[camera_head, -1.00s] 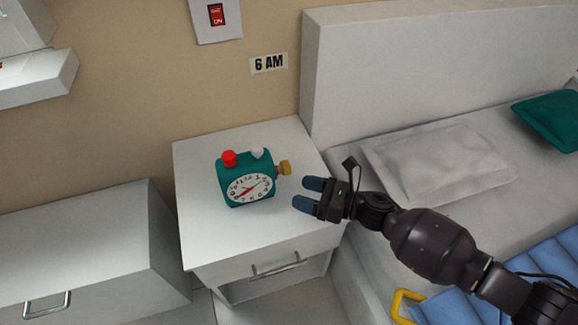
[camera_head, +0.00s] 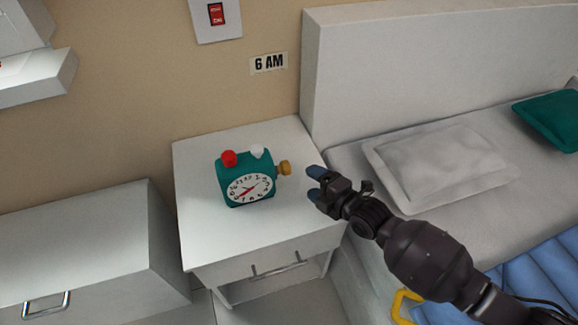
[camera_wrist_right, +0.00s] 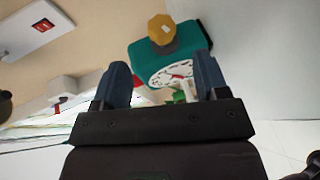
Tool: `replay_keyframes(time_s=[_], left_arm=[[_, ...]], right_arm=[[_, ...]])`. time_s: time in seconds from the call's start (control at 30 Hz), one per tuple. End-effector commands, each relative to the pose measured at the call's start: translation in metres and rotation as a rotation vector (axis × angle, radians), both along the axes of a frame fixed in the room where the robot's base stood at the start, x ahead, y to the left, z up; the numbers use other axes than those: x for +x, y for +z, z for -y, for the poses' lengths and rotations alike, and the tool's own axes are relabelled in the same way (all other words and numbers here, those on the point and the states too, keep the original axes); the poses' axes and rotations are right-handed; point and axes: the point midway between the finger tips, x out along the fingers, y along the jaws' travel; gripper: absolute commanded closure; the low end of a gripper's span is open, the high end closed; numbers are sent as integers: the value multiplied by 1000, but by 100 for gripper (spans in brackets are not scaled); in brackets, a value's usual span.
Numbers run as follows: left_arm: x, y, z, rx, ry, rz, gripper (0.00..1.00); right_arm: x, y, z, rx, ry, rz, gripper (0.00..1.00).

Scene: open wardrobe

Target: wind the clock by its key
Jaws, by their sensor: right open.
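A teal clock (camera_head: 246,184) stands on the white nightstand (camera_head: 203,237), its white dial facing the front. A red knob (camera_head: 229,158) and a white knob (camera_head: 257,152) sit on its top. The yellow key (camera_head: 285,168) sticks out of its right side. My right gripper (camera_head: 314,183) is open and empty, a short way right of the key and apart from it. In the right wrist view the key (camera_wrist_right: 161,29) and clock (camera_wrist_right: 168,52) show beyond the open fingers (camera_wrist_right: 162,84). My left gripper is not in view.
A bed with a grey pillow (camera_head: 440,167) and a tall white headboard (camera_head: 420,70) is to the right. A white cabinet (camera_head: 80,250) is at the left. The nightstand top around the clock is clear.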

Motion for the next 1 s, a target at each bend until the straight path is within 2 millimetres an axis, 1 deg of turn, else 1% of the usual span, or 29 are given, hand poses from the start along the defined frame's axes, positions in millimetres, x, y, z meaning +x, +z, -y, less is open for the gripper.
replay_keyframes(time_s=[0.23,0.4,0.6,0.77,1.0], left_arm=[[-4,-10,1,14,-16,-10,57],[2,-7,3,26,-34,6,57],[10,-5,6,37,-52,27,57],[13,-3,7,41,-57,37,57],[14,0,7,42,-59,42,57]], right_arm=[[26,-15,-25,1,0,-5,33],[47,-22,-43,1,0,-6,33],[65,-26,-58,0,0,-1,33],[72,-26,-64,-1,0,1,33],[74,-24,-65,-2,1,4,33]])
